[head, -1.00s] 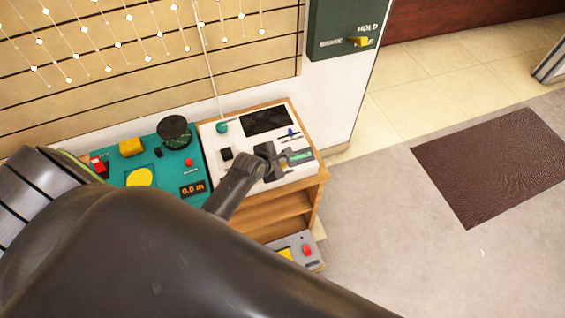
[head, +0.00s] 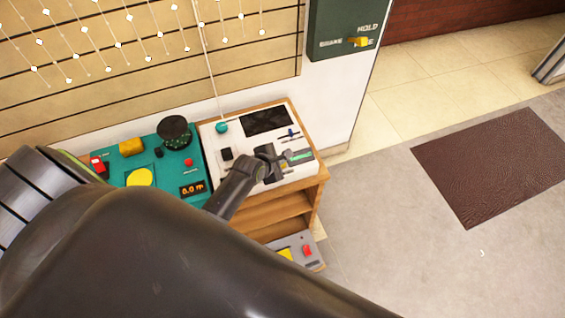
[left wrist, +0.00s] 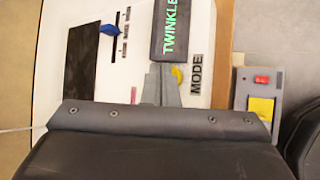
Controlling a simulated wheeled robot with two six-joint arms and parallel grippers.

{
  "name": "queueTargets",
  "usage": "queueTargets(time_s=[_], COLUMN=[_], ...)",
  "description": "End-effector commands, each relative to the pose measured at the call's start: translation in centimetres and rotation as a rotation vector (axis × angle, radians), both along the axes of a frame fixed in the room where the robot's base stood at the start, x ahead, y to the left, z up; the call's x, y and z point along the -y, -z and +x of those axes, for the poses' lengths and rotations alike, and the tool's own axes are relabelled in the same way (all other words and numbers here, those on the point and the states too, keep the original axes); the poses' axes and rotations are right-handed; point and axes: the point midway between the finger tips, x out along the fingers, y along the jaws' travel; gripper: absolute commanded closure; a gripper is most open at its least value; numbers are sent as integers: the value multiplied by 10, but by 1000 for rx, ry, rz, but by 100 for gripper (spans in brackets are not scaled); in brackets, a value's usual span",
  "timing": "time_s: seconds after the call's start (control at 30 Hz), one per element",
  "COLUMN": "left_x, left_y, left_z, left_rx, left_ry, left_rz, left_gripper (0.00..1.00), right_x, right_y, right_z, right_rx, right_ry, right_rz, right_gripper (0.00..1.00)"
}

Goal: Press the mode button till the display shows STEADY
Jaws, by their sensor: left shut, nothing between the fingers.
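The display (left wrist: 170,30) reads TWINKLE in green letters in the left wrist view. In the head view the display (head: 301,157) is a small green strip too small to read. The yellow mode button (left wrist: 179,76) sits beside the printed word MODE on the white panel (left wrist: 205,45). My left gripper (left wrist: 164,72) is shut and empty, its tips right at the button and partly covering it. I cannot tell if they touch it. In the head view my left gripper (head: 275,163) is low over the panel, hiding the button. My right gripper is not in view.
A blue-handled slider (left wrist: 112,30) and a dark screen (head: 266,121) are on the same panel. A teal panel (head: 180,152) with knobs and a readout adjoins it. A grey box (head: 297,251) with red and yellow parts sits lower down.

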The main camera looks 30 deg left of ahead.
Motion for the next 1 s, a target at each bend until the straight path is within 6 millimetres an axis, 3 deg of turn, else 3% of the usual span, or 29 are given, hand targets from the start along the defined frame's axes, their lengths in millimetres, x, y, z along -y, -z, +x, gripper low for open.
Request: queueTargets(time_s=[1.0], left_x=[0], left_y=[8], left_z=[0], left_rx=[1], left_ry=[1], left_rz=[-1], left_gripper=[100], right_x=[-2], right_y=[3], right_z=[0], right_rx=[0], right_ry=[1], right_rz=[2], right_gripper=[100])
